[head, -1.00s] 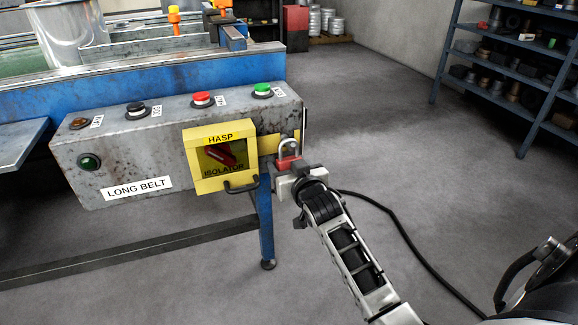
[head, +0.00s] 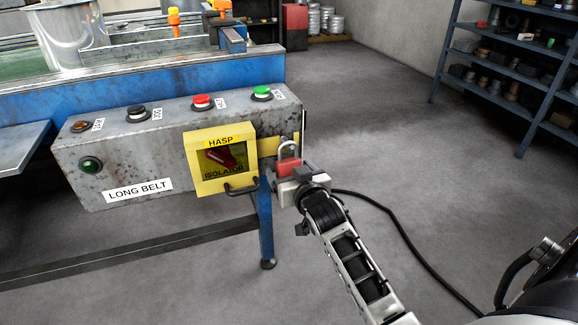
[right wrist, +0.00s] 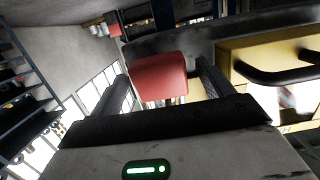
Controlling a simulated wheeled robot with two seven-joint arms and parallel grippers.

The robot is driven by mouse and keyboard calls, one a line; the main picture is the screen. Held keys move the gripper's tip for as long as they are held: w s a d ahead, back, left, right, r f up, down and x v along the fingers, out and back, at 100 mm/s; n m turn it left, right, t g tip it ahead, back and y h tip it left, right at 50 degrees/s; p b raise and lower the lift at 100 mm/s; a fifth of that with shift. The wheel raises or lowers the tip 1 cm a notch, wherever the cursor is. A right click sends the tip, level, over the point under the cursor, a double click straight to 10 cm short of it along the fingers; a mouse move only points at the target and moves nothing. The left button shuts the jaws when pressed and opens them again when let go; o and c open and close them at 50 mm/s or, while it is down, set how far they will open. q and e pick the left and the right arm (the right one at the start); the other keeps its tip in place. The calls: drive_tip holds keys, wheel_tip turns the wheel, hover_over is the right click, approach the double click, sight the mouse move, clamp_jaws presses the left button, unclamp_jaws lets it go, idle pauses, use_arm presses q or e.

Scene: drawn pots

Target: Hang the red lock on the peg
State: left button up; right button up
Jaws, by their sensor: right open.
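The red lock (head: 288,167) is upright with its grey shackle on top, at the right end of the control box, in front of a yellow plate (head: 268,146). The peg cannot be made out; whether the shackle is around it I cannot tell. My right gripper (head: 291,180) is just below and in front of the lock. The right gripper is open. My left gripper is not in view.
The grey control box (head: 120,165) carries several buttons and a yellow hasp isolator (head: 191,164) with a dark handle (head: 241,189), close left of my gripper. A blue leg (head: 266,225) stands below. A black cable (head: 400,230) crosses the floor. Shelves (head: 480,55) stand far right.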

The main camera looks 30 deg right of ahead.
use_arm(q)
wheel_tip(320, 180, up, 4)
drive_tip(key=p, duration=0.4)
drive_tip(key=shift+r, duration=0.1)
use_arm(e)
drive_tip(key=f+v, duration=0.1)
drive_tip(key=v, duration=0.5)
drive_tip(key=shift+s+r, duration=0.25)
drive_tip(key=shift+r, duration=0.1)
use_arm(q)
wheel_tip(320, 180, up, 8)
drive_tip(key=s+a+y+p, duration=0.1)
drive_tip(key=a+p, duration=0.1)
drive_tip(key=p, duration=0.8)
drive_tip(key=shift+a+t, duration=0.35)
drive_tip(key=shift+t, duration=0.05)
use_arm(e)
drive_tip(key=s+a+r+n+g+y, duration=0.2)
drive_tip(key=s+a+n+g+y, duration=0.3)
drive_tip(key=s+a, duration=1.3)
drive_tip(key=shift+s+a+y, duration=0.3)
drive_tip(key=shift+a+y, duration=0.25)
drive_tip(key=shift+y, duration=0.55)
